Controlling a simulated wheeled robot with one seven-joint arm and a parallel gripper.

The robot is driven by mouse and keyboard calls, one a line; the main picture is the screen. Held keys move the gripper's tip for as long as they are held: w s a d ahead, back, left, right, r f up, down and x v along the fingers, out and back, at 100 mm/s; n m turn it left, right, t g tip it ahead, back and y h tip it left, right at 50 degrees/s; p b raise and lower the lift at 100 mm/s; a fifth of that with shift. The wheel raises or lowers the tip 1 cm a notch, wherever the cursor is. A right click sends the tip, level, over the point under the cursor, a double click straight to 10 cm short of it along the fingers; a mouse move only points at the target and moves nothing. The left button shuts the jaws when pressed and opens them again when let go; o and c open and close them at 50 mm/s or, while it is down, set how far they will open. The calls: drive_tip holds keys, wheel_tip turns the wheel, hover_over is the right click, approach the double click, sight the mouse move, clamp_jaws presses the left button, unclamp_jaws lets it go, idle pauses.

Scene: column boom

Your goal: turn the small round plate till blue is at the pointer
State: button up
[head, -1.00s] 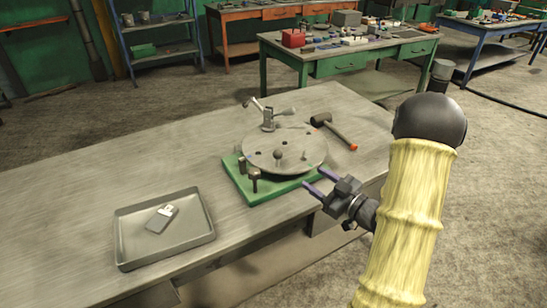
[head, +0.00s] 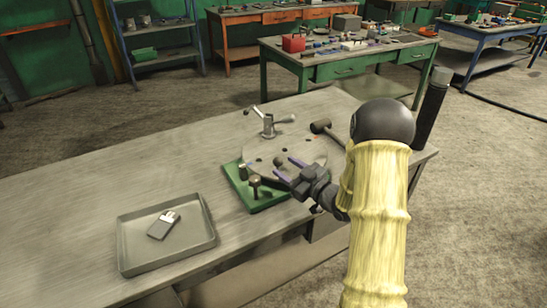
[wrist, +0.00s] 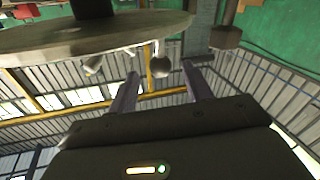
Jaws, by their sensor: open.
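The small round grey plate (head: 262,152) lies on a green base (head: 238,184) on the bench. A dark knob (head: 278,161) stands on the plate. Short dark posts (head: 254,184) stand at the base's near left edge; I cannot tell if one is the pointer. No blue mark can be made out. My gripper (head: 284,169) is open at the plate's near right side, its purple fingers reaching over it and covering part. In the wrist view the plate (wrist: 90,36) is at the top left, and a round knob (wrist: 160,67) appears between the open fingers, not gripped.
A lever clamp (head: 268,122) stands behind the plate. A mallet (head: 323,127) lies behind right, partly hidden by my arm. A grey tray (head: 128,247) with a small dark item (head: 163,224) is at the front left. The bench left of the plate is clear.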

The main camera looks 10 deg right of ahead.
drive_tip(key=p+x, duration=0.1)
drive_tip(key=x, duration=0.5)
drive_tip(key=shift+w, duration=0.15)
clamp_jaws()
